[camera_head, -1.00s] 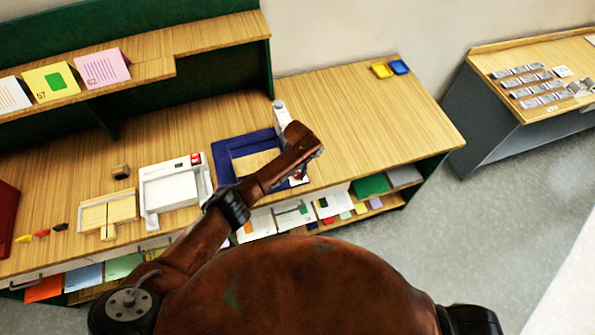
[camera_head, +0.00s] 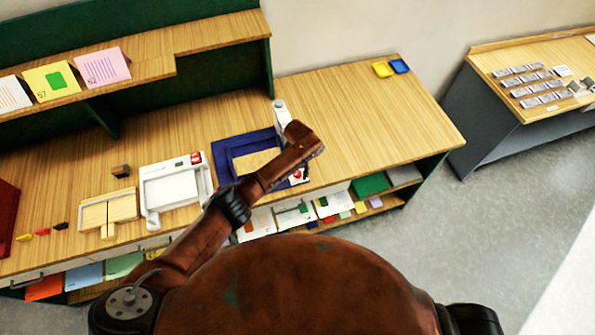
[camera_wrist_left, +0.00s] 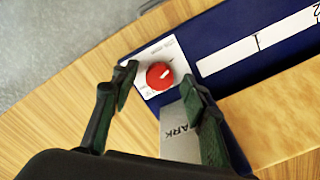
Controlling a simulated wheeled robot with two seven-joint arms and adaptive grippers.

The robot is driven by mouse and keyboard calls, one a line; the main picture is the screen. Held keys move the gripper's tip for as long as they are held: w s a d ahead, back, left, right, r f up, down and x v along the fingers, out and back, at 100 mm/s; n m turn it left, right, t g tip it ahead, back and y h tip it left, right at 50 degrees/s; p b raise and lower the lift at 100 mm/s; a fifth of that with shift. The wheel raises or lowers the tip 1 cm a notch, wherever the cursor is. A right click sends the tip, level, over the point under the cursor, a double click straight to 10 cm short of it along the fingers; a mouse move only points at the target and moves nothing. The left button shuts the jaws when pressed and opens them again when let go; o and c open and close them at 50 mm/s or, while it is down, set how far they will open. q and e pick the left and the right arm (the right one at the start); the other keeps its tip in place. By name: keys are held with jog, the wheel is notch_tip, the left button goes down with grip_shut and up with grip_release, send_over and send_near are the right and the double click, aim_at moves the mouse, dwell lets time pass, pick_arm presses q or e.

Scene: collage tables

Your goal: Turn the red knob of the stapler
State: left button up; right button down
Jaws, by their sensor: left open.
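The stapler's blue base (camera_head: 222,160) lies on the wooden table in the head view, partly hidden by my left arm. The red knob (camera_wrist_left: 160,76) sits on a white dial plate (camera_wrist_left: 150,56) at the base's corner in the wrist view. In the head view the red knob (camera_head: 297,175) shows small, just below my left wrist. My left gripper (camera_wrist_left: 158,87) is open, with its dark fingers spread to either side of the knob. I cannot tell whether they touch it. A grey metal part with lettering (camera_wrist_left: 180,135) lies between the fingers. My right gripper is not in view.
A white device (camera_head: 172,190) and a small wooden tray (camera_head: 93,217) stand left of the stapler. The tabletop (camera_head: 370,130) to its right is mostly clear. Shelves with papers lie below the front edge. Another table (camera_head: 497,55) stands at right.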

aim_at(297, 173)
pick_arm(q)
jog(key=shift+r, duration=0.25)
notch_tip(297, 173, up, 12)
jog(key=shift+f, duration=0.25)
dwell(0.5)
